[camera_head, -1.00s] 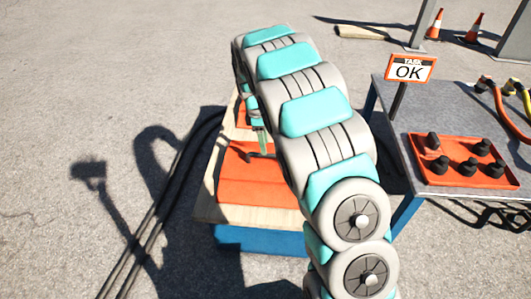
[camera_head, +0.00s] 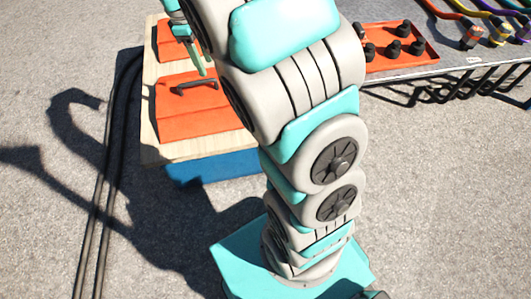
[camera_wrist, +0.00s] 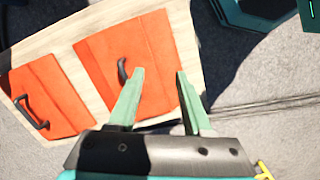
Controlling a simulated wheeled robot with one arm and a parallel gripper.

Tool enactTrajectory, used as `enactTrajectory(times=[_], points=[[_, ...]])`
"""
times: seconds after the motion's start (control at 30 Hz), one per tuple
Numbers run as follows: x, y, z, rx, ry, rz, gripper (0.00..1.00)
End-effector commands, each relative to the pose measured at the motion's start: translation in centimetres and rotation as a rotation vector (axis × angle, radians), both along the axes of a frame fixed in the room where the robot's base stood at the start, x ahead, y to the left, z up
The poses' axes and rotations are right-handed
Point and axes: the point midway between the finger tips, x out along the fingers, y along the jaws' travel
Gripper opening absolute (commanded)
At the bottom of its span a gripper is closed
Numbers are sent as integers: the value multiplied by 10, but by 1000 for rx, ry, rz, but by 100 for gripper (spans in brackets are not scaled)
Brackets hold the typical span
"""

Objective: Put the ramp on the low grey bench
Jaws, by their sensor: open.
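Two orange ramp-like pieces with black handles lie on a pale wooden top over a blue base. The nearer piece (camera_head: 190,118) shows its handle; the farther piece (camera_head: 172,45) is partly behind my arm. In the wrist view they are the middle piece (camera_wrist: 150,50) and the left piece (camera_wrist: 50,95); I cannot tell which is which. My gripper (camera_wrist: 160,73) is open and empty above the middle piece, whose handle is just left of the left finger, not between the fingers. A grey-topped table (camera_head: 452,52) stands at the right; I cannot tell whether it is the low grey bench.
The wooden top (camera_head: 150,140) has a bare rim around the orange pieces. An orange tray (camera_head: 398,62) with several black knobs sits on the grey table, with coloured cables (camera_head: 480,30) beside it. Black cables (camera_head: 108,150) run along the ground at left.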

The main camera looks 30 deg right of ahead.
Motion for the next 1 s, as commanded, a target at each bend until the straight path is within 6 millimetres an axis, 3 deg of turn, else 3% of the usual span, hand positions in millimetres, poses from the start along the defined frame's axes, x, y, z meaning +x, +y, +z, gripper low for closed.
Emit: enactTrajectory(times=[0.03,0.3,0.7,0.83,1.0], points=[[-21,-2,7,3,0,-54,50],[-126,-4,26,11,2,-358,50],[-279,5,15,12,32,-740,50],[-308,8,8,10,39,-812,50],[-323,10,4,5,43,-850,50]])
